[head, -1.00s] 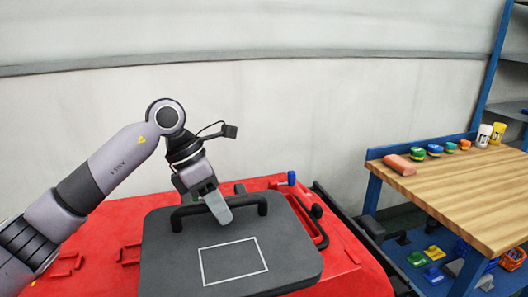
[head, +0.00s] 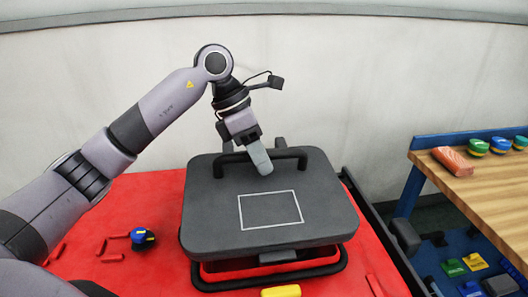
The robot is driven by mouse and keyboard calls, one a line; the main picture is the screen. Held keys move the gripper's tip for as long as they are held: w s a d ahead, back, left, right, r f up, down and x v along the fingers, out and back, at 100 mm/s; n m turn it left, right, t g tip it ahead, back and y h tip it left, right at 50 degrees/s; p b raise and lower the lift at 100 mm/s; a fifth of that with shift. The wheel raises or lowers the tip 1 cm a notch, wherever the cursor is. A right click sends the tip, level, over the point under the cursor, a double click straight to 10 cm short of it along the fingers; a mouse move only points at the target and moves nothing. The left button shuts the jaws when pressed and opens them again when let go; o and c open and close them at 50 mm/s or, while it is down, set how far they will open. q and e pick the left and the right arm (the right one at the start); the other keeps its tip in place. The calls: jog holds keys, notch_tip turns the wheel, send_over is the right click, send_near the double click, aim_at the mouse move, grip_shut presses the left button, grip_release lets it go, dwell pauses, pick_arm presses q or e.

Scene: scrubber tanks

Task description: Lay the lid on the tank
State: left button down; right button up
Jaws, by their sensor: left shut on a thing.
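The dark grey lid (head: 215,205), with a white rectangle outlined on top, is in the middle of the head view. My left gripper (head: 262,166) is shut on the lid's black bar handle (head: 287,153) from above. Below the lid's front edge, a black rim (head: 270,283) shows on the red scrubber tank (head: 165,200). The lid covers most of what lies under it, and I cannot tell whether it touches the tank. My right gripper is not in view.
A blue knob (head: 143,239) stands on the red top left of the lid. A yellow piece (head: 281,291) is at the bottom edge. A wooden workbench (head: 500,195) with a reddish block (head: 453,161) stands at the right. A pale wall (head: 100,95) is behind.

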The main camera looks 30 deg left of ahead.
aim_at(258, 173)
pick_arm(q)
jog(key=shift+s+f+b, duration=0.1)
jog(key=shift+f+b, duration=0.4)
jog(key=shift+f, duration=0.15)
notch_tip(258, 173, down, 3)
jog(key=shift+f+b, duration=0.1)
jog(key=shift+b, duration=1.1)
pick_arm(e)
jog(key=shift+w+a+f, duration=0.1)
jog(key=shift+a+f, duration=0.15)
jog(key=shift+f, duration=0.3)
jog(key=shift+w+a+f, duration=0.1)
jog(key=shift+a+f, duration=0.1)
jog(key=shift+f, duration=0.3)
pick_arm(q)
jog(key=shift+f, duration=0.15)
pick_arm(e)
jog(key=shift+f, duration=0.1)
pick_arm(q)
jog(key=shift+s+d+f+b, duration=0.15)
jog(key=shift+d+f+b, duration=0.05)
jog(key=shift+f+b, duration=0.25)
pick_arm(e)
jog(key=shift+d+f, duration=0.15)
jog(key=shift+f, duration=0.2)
pick_arm(q)
jog(key=shift+f, duration=0.1)
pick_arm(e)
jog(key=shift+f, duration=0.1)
